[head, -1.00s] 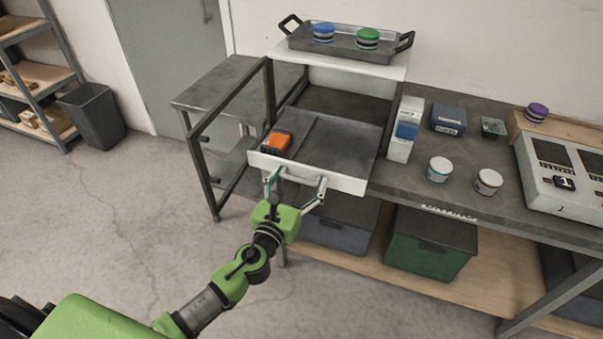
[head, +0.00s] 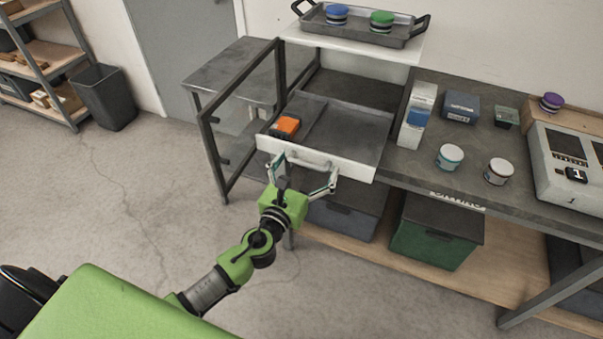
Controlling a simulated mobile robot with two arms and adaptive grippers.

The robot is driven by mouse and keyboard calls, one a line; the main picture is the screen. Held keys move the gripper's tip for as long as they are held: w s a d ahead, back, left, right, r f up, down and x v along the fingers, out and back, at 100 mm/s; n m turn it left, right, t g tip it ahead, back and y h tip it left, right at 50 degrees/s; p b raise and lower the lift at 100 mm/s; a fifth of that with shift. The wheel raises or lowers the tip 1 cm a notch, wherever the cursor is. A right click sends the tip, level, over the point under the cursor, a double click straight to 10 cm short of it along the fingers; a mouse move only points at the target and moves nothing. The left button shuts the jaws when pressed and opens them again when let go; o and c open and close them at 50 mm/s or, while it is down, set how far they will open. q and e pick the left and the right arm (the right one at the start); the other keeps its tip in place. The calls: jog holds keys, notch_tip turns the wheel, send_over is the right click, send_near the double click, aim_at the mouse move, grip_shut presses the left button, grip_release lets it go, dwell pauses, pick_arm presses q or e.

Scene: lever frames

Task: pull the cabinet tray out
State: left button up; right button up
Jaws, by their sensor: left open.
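The cabinet tray (head: 358,169) has a white front and a grey inside, and stands pulled out of the cabinet (head: 352,45). An orange and black block (head: 287,126) lies in its left part. A pale bar handle (head: 308,160) is on the tray front. My left gripper (head: 305,171) is open at the tray front, one finger to each side of the handle. Whether the fingers touch it is not clear. My right gripper is not in view.
The cabinet's framed glass door (head: 240,125) stands open at the left. A dark tray (head: 352,30) with a blue and a green jar sits on top. A white carton (head: 416,117) and two pale jars are right of the cabinet.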

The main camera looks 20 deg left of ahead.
pick_arm(q)
jog(key=s, duration=1.1)
jog(key=shift+s+a, duration=0.2)
jog(key=shift+s, duration=0.2)
jog(key=s+a+f+n+g+y, duration=0.15)
jog(key=s+f+n+g, duration=0.35)
jog(key=f, duration=0.7)
jog(key=s+a+f+n+g, duration=0.25)
jog(key=f+n, duration=0.35)
jog(key=f, duration=0.7)
jog(key=s+a+f+n+g+y, duration=0.1)
jog(key=s+a+f+n+g, duration=0.15)
jog(key=s+f+n, duration=0.65)
jog(key=s+d+f+n+g+h, duration=0.1)
jog(key=s+f+n+g, duration=0.2)
jog(key=s+f+n, duration=0.4)
jog(key=s+d+f+n+g+h, duration=0.1)
jog(key=s+f+n+g, duration=0.3)
jog(key=s+f, duration=0.9)
jog(key=s+d+n, duration=0.1)
jog(key=s+n, duration=0.2)
jog(key=shift+s+d, duration=0.3)
jog(key=shift+s, duration=0.05)
